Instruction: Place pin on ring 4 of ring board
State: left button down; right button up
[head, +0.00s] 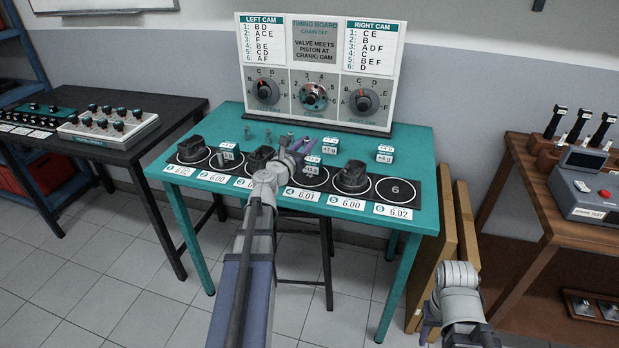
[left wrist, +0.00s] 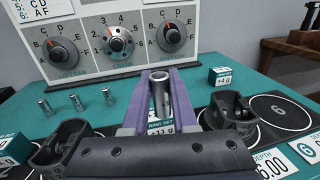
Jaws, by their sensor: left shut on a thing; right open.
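My left gripper (head: 299,148) is above the ring board (head: 409,191), over the ring 4 area. In the left wrist view it is shut on a grey metal pin (left wrist: 161,95), held upright between its purple fingers (left wrist: 161,88). Dark pistons stand on ring 1 (head: 193,148), ring 3 (head: 260,158) and ring 5 (head: 354,175). Ring 6 (head: 395,190) is empty. My right gripper (head: 426,325) is low at the right, off the table and open, its fingers barely visible.
Three loose pins (left wrist: 77,102) stand on the teal table behind the board. Small ring set boxes (head: 328,146) and another box (head: 384,154) stand near it. The timing board (head: 318,70) rises at the back. A wooden bench (head: 525,200) is at the right.

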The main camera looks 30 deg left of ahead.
aim_at(313, 163)
pick_arm(q)
jog(key=shift+f+b, duration=4.9)
jog(key=shift+f, duration=0.2)
jog(key=shift+r, duration=0.15)
jog(key=c, duration=1.2)
grip_release()
jog(key=shift+f, duration=0.2)
jog(key=o, duration=0.5)
jog(key=shift+r, duration=0.15)
